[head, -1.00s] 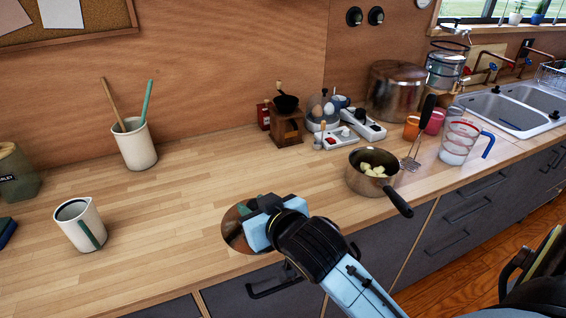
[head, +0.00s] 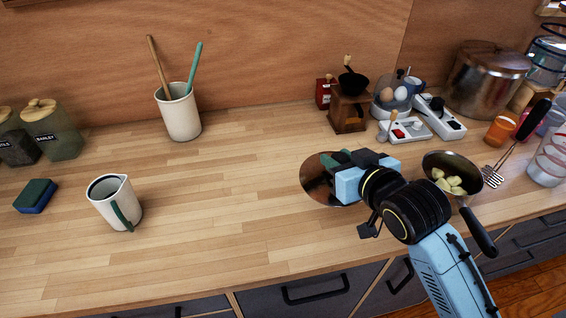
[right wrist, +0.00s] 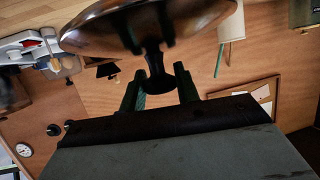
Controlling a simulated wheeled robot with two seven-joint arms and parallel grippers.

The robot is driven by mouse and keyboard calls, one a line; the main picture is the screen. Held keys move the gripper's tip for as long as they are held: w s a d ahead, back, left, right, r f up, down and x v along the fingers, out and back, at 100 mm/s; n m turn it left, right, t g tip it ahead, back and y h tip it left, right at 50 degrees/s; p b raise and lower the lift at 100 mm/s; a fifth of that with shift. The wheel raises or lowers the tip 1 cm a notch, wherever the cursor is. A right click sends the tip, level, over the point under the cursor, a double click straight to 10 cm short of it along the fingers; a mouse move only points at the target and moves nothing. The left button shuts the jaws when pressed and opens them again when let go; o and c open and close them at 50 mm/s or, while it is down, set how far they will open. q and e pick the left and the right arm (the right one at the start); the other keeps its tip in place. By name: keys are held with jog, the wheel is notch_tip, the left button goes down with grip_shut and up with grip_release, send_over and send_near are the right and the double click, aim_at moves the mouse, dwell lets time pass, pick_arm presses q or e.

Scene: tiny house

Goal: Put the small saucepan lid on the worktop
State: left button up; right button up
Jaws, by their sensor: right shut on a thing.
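The small saucepan lid (head: 319,181) is a shiny copper-brown disc, partly hidden behind my right gripper (head: 345,172) in the head view. My right gripper is shut on the lid's dark knob. In the right wrist view the lid (right wrist: 100,35) fills the upper part, with its knob (right wrist: 156,76) between the green fingers. The lid is over the wooden worktop (head: 225,200); I cannot tell whether it touches it. The saucepan (head: 455,163), with pale chunks inside, stands uncovered to the right of the gripper. My left gripper is not in view.
A white-and-green jug (head: 113,203), a sponge (head: 36,196) and a utensil crock (head: 180,113) stand to the left. A coffee grinder (head: 348,108), power strips (head: 405,130) and a large pot (head: 487,80) stand behind and to the right. The middle-left worktop is clear.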

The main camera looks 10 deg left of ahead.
aim_at(341, 206)
jog(key=a+n, duration=0.1)
jog(key=a+g+y, duration=0.1)
jog(key=a, duration=0.1)
jog(key=w+a+n+y, duration=0.1)
jog(key=a, duration=0.1)
jog(key=shift+w+n+g, duration=0.1)
jog(key=shift+n+g, duration=0.2)
jog(key=shift+g, duration=0.1)
jog(key=f, duration=0.2)
jog(key=f+b, duration=0.1)
jog(key=f, duration=0.2)
jog(key=shift+a+f, duration=0.2)
jog(key=shift+f, duration=0.1)
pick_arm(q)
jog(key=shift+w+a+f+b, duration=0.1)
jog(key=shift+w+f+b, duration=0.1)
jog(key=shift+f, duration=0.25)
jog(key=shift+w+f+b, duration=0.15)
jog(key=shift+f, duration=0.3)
pick_arm(e)
jog(key=shift+f, duration=2.2)
jog(key=shift+f, duration=0.1)
jog(key=o, duration=1)
jog(key=shift+o, duration=0.2)
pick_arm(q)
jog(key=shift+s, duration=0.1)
